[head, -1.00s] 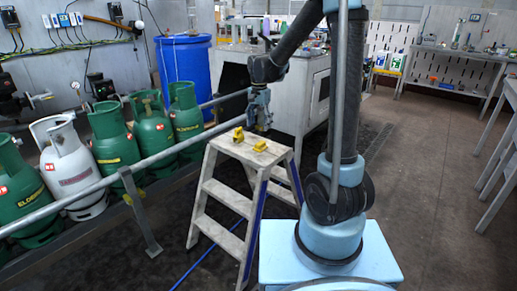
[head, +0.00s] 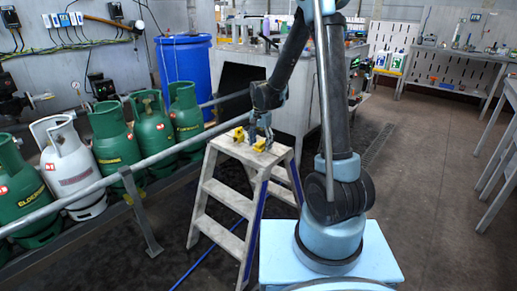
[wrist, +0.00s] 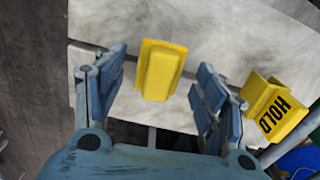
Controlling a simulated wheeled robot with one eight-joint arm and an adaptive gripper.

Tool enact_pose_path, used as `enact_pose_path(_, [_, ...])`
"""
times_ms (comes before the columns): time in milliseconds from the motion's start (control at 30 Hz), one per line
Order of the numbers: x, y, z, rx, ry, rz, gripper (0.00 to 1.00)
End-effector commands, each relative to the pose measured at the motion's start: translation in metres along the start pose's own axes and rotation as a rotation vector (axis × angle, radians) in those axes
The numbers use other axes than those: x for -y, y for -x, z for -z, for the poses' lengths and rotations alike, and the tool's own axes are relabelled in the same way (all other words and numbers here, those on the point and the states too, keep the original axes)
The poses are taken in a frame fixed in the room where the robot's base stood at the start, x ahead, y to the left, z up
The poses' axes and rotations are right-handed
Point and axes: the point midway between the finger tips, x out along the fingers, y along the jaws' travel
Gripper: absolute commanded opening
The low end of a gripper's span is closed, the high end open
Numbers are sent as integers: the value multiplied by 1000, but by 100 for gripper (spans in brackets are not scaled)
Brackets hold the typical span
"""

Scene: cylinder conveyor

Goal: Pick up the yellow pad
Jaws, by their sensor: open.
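A plain yellow pad (wrist: 160,68) lies on the pale top step of a stepladder (wrist: 240,30). In the wrist view it shows between the two blue fingers of my gripper (wrist: 162,76), with gaps on both sides. In the head view the pad (head: 260,146) sits right under my gripper (head: 262,136), which points down and partly hides it. My gripper is open and empty. I cannot tell its exact height above the step.
A second yellow piece marked HOLD (wrist: 277,108) lies beside my right finger in the wrist view; it also shows in the head view (head: 238,134). A grey rail (head: 150,162) with gas cylinders (head: 119,142) runs at left. A blue barrel (head: 184,78) stands behind.

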Motion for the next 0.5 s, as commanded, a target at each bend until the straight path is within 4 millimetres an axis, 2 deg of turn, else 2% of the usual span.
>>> enact_pose_path(300, [0, -5, 0, 0, 0, 0, 65])
enact_pose_path(333, [0, -5, 0, 0, -1, 0, 63])
enact_pose_path(500, [-1, -5, 1, 0, -1, 0, 24])
